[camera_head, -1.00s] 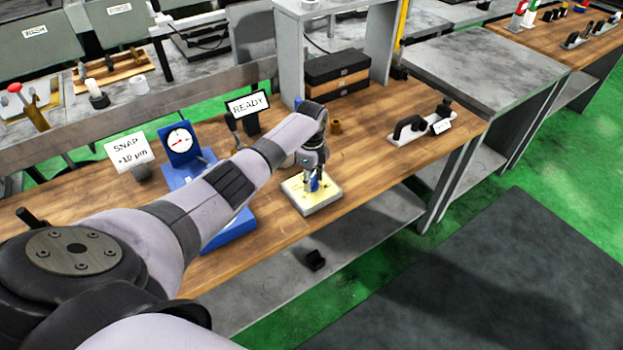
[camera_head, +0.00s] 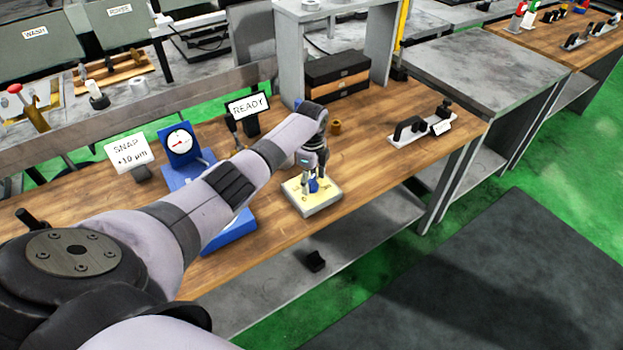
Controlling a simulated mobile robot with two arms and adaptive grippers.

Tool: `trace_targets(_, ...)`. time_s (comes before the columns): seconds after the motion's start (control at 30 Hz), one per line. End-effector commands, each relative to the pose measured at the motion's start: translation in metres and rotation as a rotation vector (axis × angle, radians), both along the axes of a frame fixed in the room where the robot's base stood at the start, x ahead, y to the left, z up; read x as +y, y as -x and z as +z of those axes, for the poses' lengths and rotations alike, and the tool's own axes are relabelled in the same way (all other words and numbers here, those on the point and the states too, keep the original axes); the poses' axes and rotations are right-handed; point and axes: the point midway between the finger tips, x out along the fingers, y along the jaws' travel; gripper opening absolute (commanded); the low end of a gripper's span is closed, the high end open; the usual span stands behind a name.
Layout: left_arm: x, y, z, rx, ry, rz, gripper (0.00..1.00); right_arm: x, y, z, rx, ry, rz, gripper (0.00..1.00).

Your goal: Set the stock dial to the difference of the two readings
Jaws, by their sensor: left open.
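The stock dial (camera_head: 326,200) is a pale yellow plate with a blue knob (camera_head: 313,185) at its middle, on the wooden bench near the front edge. My left gripper (camera_head: 313,180) points down over it, open, its fingers about the knob; I cannot tell whether they touch it. A blue gauge stand with a round white dial face (camera_head: 179,142) stands to the left; its red needle is too small to read exactly. A white sign (camera_head: 128,153) left of it reads "SNAP +10 µm". My right gripper is not in view.
A "READY" sign (camera_head: 248,105) stands behind my left arm. Dark boxes (camera_head: 337,75) sit under the grey shelf.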

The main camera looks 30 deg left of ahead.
Motion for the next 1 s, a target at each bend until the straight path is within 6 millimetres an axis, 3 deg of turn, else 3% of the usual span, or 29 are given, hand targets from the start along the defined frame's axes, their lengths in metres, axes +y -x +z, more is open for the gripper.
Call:
trace_targets(0.27, 0.000, 0.000, 0.009, 0.000, 0.000, 0.000, 0.57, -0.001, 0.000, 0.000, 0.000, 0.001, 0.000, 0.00)
trace_targets(0.7, 0.000, -0.001, 0.096, -0.003, 0.000, 0.000, 0.57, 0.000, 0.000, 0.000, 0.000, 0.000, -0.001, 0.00)
trace_targets(1.0, 0.000, 0.000, 0.120, 0.000, 0.000, 0.000, 0.57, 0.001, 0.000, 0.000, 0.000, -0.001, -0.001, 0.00)
